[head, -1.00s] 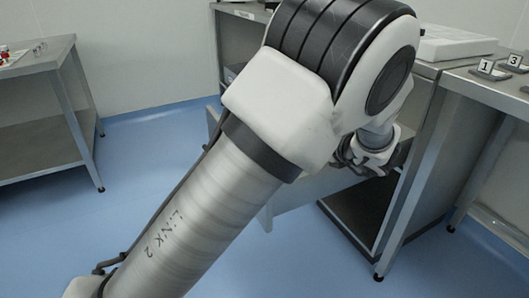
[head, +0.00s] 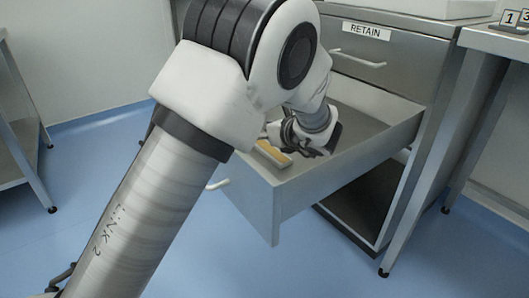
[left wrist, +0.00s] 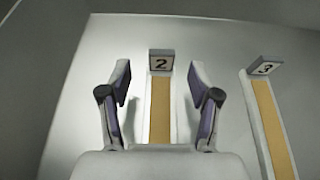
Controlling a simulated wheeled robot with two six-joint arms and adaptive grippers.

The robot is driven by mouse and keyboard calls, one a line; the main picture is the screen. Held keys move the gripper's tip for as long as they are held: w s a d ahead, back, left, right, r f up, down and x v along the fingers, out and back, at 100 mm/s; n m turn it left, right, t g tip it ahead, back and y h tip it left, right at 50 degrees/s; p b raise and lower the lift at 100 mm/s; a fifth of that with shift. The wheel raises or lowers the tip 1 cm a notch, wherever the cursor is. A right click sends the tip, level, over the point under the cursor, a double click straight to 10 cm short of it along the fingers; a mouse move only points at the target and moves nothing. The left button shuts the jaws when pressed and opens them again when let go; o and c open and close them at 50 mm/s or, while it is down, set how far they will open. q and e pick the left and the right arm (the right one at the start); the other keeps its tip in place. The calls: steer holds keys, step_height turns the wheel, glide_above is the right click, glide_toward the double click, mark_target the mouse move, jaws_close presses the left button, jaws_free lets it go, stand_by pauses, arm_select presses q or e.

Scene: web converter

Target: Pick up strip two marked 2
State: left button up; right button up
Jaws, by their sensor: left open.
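In the left wrist view, strip two is a narrow tan strip (left wrist: 160,112) in a pale holder, with an upright tag marked 2 (left wrist: 161,62) at its far end. My left gripper (left wrist: 159,70) is open, its fingers on either side of strip two, with nothing held between them. The strip's near end is hidden behind the gripper body. In the head view, my left gripper (head: 303,146) is low over the open drawer (head: 345,168). A tan strip (head: 272,152) shows beside it there; its number cannot be read. My right gripper is not in view.
A similar strip with tag 3 (left wrist: 268,110) lies to the right in the left wrist view. The drawer walls surround the gripper. A closed drawer labelled RETAIN (head: 366,30) is above and behind. A table with number tags (head: 510,18) stands at the right.

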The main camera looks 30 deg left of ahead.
arm_select(q)
steer(key=b+x, duration=0.1)
steer(key=x, duration=0.1)
steer(key=b+x, duration=0.1)
steer(key=x, duration=0.1)
steer(key=shift+w+a+f, duration=0.1)
steer(key=shift+w+f, duration=0.05)
steer(key=shift+f, duration=0.25)
steer(key=shift+a, duration=0.15)
steer(key=shift+r, duration=0.15)
steer(key=shift+c, duration=0.7)
jaws_close()
